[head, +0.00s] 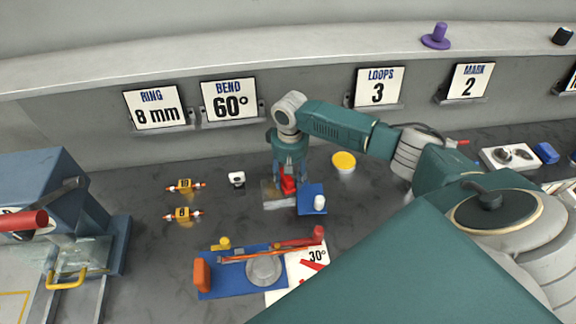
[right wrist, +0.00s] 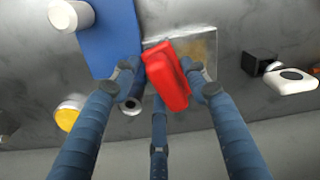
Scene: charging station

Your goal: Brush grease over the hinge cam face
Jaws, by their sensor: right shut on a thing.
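My right gripper (head: 289,170) points down over the counter, shut on a red block-like piece (head: 288,185). In the right wrist view the red piece (right wrist: 168,75) is tilted between the fingertips (right wrist: 165,80). It stands over a flat tan-and-grey metallic plate (head: 272,198); I cannot tell if they touch. No bristles show, and I cannot tell which surface is the cam face. A blue plate (head: 308,208) with a white cylinder (head: 319,202) lies close at the right. A round yellow-topped pot (head: 344,161) stands behind, to the right. My left gripper is not seen.
A blue mat (head: 225,284) with an orange block (head: 201,273), grey disc and long red-orange tool lies in front, beside a 30° card (head: 318,256). Two yellow-tagged pieces and a small white-and-black thing (head: 237,179) lie left. A blue machine (head: 45,185) stands far left.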

